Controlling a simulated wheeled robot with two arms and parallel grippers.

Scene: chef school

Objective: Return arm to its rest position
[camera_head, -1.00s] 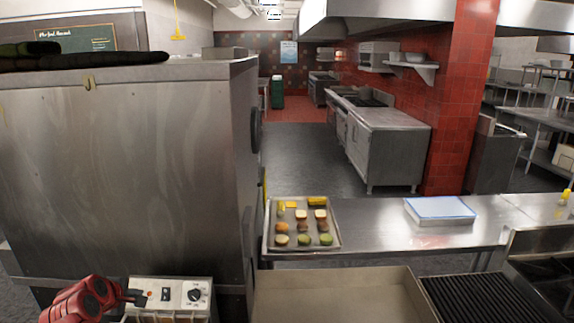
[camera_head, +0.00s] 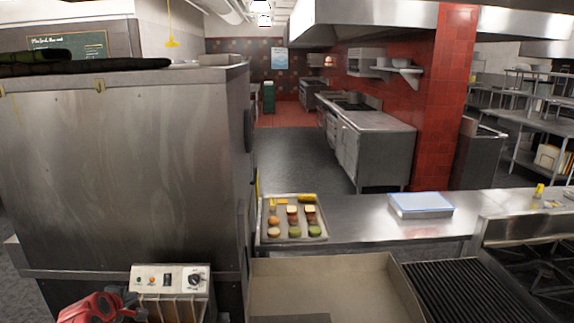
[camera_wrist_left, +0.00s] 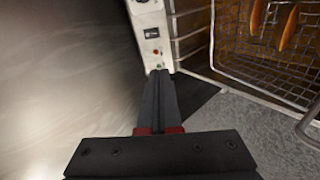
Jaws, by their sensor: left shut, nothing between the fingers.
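My left arm, red and black, shows at the bottom left of the head view, in front of a control panel (camera_head: 170,278) with a knob and buttons. Its gripper (camera_head: 133,314) is partly cut off by the lower edge there. In the left wrist view the two black fingers of my left gripper (camera_wrist_left: 158,75) are together, with nothing between them. Their tips appear close to the lower end of the white panel (camera_wrist_left: 151,30); whether they touch it is unclear. My right gripper is not in view.
A wire basket (camera_wrist_left: 285,75) with orange pieces is at the right of the wrist view. A tall steel cabinet (camera_head: 120,170) fills the left. A tray of food (camera_head: 268,239) and a blue-topped box (camera_head: 420,205) sit on the steel counter (camera_head: 365,225). A dark ribbed grill (camera_head: 455,290) is at lower right.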

